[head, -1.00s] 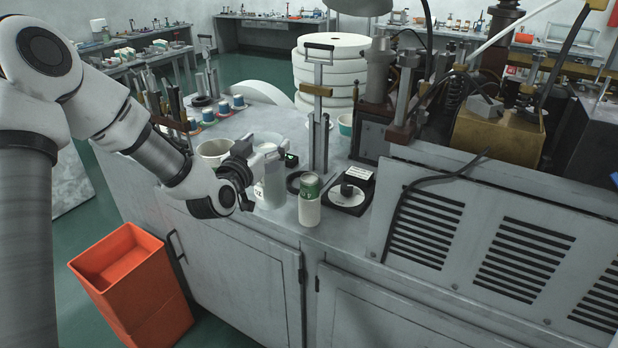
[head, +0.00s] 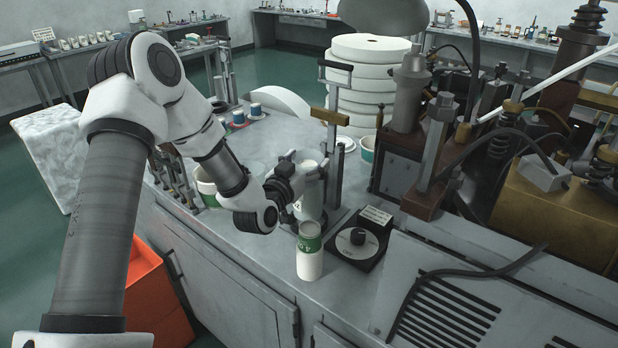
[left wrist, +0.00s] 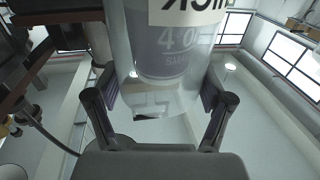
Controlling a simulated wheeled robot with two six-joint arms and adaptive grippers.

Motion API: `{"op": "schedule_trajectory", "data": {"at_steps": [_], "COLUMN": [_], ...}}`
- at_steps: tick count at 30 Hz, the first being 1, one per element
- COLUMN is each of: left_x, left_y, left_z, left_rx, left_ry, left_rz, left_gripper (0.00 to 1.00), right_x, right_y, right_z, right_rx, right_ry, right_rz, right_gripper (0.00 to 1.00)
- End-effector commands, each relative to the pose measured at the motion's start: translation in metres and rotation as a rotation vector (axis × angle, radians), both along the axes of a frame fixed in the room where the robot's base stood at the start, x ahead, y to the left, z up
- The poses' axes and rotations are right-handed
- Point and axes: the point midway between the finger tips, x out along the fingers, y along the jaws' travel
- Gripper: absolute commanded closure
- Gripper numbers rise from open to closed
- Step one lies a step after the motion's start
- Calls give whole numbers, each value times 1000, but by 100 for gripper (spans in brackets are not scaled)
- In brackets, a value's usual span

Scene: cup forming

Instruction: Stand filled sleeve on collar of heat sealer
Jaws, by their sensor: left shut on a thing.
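My left gripper (head: 296,192) is shut on the filled sleeve (head: 310,203), a clear upright tube with pale cups inside. In the left wrist view the sleeve (left wrist: 165,98) stands between the two fingers, and dark print on a cup shows through it. The heat sealer (head: 331,117) is a tall frame of grey posts with a brass-coloured crossbar, just behind the sleeve. The sleeve's lower end is over the dark collar area at the frame's foot. The sleeve and gripper mostly hide the collar; I cannot tell whether they touch. My right gripper is out of view.
A green-and-white cylinder (head: 310,252) stands in front of the sleeve. A black box with a dial (head: 358,238) sits to its right. A whitish tub (head: 206,187) stands left, behind my arm. Large machinery fills the right. An orange bin (head: 158,295) is on the floor.

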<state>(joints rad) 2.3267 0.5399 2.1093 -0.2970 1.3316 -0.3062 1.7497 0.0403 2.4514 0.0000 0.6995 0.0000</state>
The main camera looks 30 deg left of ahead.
Motion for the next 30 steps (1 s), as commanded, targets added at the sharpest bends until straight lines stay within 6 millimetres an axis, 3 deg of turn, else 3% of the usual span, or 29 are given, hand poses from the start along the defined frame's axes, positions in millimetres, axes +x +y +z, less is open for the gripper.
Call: {"op": "schedule_trajectory", "data": {"at_steps": [6,17,18,19,20,30], "left_x": [0,0,0,0,0,0], "left_y": [0,0,0,0,0,0], "left_z": [-36,-44,-44,-43,-42,-40], "left_rx": [2,1,1,1,1,1], "left_ry": [3,1,2,2,2,1], "left_rz": [-2,-1,-1,-1,-1,-1], "left_gripper": [85,86,16,6,0,0], "right_x": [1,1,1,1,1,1], "right_y": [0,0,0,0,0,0], "right_z": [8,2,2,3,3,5], "right_rx": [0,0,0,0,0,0], "right_ry": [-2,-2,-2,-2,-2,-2], "right_rz": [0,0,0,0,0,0], "right_gripper": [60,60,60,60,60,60]}}
